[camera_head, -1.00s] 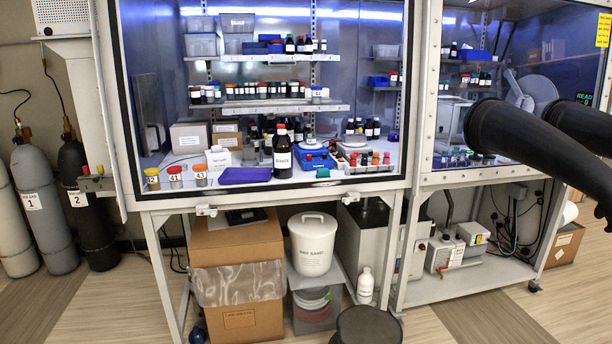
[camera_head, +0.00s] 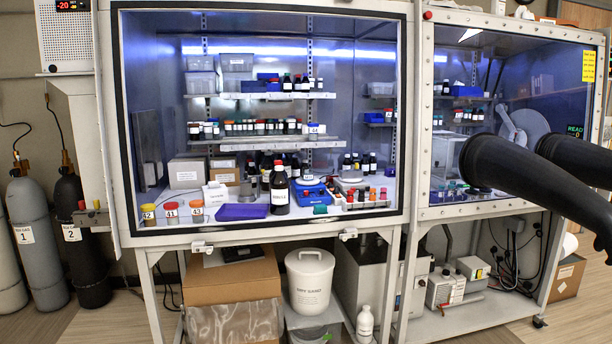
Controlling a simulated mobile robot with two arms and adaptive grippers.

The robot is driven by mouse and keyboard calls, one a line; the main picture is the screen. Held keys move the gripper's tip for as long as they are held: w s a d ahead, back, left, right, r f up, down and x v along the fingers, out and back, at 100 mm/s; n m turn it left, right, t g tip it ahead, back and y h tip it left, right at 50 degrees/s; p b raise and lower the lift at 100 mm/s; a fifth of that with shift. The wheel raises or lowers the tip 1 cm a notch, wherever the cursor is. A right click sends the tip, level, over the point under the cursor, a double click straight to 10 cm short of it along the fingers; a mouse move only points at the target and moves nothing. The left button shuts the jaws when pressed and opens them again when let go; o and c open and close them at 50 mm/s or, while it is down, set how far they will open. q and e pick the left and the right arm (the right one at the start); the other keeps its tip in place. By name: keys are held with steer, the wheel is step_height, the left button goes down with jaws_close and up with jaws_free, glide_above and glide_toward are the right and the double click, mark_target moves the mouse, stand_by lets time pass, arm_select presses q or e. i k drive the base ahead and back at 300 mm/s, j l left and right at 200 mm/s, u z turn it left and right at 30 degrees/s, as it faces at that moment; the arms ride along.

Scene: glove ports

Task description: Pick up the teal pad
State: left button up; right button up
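A small teal pad (camera_head: 320,209) lies on the cabinet floor near its front edge. It is right of a large dark bottle (camera_head: 279,188) and in front of a blue device (camera_head: 314,192). Neither of my grippers is in the head view.
The cabinet's frame (camera_head: 262,237) surrounds the work space. Jars 41, 42 and 43 (camera_head: 171,213) stand at front left, and a rack of small vials (camera_head: 366,198) at right. Black glove-port sleeves (camera_head: 530,185) project from the right cabinet. A white bucket (camera_head: 310,283) stands below.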

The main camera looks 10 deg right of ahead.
mark_target(319, 209)
steer(key=i+z, duration=0.15)
steer(key=i, duration=0.35)
steer(key=i+j+z, duration=0.15)
steer(key=i, duration=0.3)
steer(key=i+j+z, duration=0.15)
steer(key=i, duration=0.35)
